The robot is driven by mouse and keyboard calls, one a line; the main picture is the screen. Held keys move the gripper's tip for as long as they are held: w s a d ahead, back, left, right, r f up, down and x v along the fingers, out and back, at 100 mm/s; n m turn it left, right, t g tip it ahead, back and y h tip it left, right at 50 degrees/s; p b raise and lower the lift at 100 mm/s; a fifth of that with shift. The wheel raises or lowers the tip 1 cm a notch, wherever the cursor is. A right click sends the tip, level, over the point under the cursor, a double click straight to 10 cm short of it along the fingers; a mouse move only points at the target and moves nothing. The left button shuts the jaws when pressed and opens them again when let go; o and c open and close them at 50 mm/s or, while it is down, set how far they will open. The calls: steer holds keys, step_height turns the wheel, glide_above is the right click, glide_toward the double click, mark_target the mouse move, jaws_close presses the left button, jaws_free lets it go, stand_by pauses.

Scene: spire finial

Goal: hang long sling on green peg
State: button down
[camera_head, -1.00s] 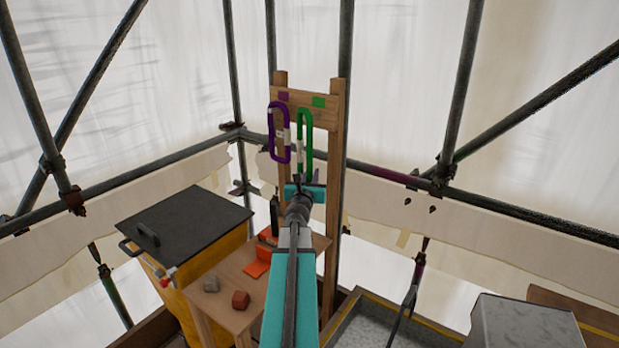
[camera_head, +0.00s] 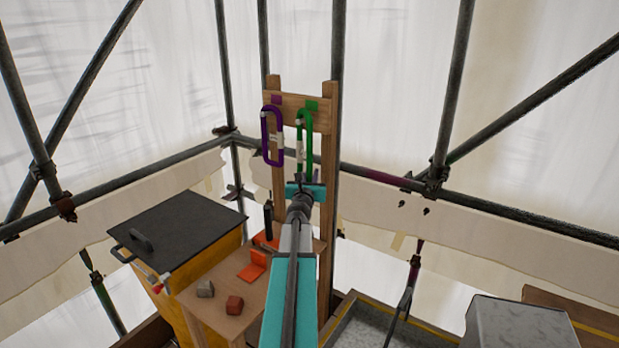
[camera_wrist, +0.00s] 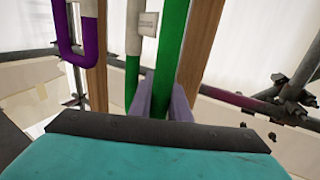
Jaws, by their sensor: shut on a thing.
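A green sling (camera_head: 309,145) with a pale sleeve stands upright in front of the wooden rack, just below the green mark (camera_head: 311,105). My gripper (camera_head: 304,184) is at its lower end. In the wrist view my gripper (camera_wrist: 165,105) is shut on the green strand (camera_wrist: 171,60). A purple sling (camera_head: 265,137) hangs to its left, under a purple mark (camera_head: 277,99). I cannot tell by length alone which sling is the long one. The green peg itself is not clear, and I cannot tell whether the green sling's top loop is around it.
The wooden rack (camera_head: 326,220) stands behind a small table (camera_head: 210,318) with blocks and an orange item (camera_head: 253,266). A yellow bin with a dark lid (camera_head: 180,228) is at left. Scaffold poles surround the area. A grey box (camera_head: 520,328) is at lower right.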

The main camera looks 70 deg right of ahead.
steer(key=shift+s+d+f+b, duration=0.15)
steer(key=shift+d+f+b, duration=0.2)
steer(key=shift+d, duration=0.1)
stand_by(0.6)
steer(key=c, duration=1.6)
jaws_free()
steer(key=shift+s, duration=0.15)
steer(key=shift+f, duration=0.1)
